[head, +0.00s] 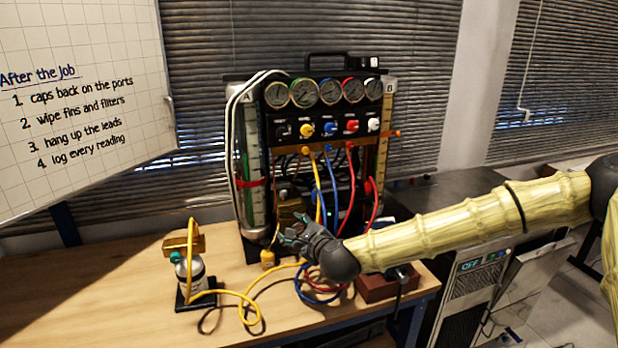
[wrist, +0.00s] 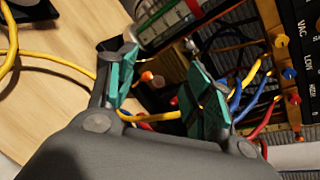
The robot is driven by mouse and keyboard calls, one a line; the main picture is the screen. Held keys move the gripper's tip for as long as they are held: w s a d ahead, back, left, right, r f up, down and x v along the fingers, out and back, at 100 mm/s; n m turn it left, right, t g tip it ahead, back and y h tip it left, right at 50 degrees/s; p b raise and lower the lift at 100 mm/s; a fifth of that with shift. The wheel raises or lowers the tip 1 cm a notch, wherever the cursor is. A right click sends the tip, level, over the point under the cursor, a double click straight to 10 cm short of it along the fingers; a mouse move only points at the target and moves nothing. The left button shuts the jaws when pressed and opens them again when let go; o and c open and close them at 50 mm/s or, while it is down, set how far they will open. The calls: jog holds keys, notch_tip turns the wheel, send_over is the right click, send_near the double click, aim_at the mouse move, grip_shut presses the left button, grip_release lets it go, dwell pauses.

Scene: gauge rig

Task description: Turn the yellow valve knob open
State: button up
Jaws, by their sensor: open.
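The yellow valve knob (head: 306,129) is on the front of the gauge panel (head: 318,112), in a row between a black knob and a blue knob. My gripper (head: 298,232) is low in front of the rig, well below the knob and apart from it. In the wrist view my gripper (wrist: 163,78) has its teal-padded fingers spread, with nothing held between them. A yellow hose passes behind the fingers there. I cannot pick out the yellow knob for certain in the wrist view.
Several gauges (head: 328,91) sit above the knobs. Yellow, blue and red hoses (head: 335,190) hang in front of the rig and loop on the bench. A small bottle (head: 190,275) stands at the left. The wooden bench (head: 110,300) is clear at the far left.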

aim_at(308, 132)
jog(key=w+d+r+m+t+h, duration=0.15)
jog(key=w+d+r+m, duration=0.25)
jog(key=r, duration=0.7)
jog(key=w+d+r+m+t+y, duration=0.1)
jog(key=w+d+r+m+t, duration=0.2)
jog(key=r, duration=0.7)
jog(key=shift+h, duration=0.25)
jog(key=p+x, duration=0.3)
jog(key=x, duration=0.7)
jog(key=shift+w+a+f+p, duration=0.15)
jog(key=shift+w+p, duration=0.15)
jog(key=shift+w, duration=0.1)
jog(key=c, duration=1)
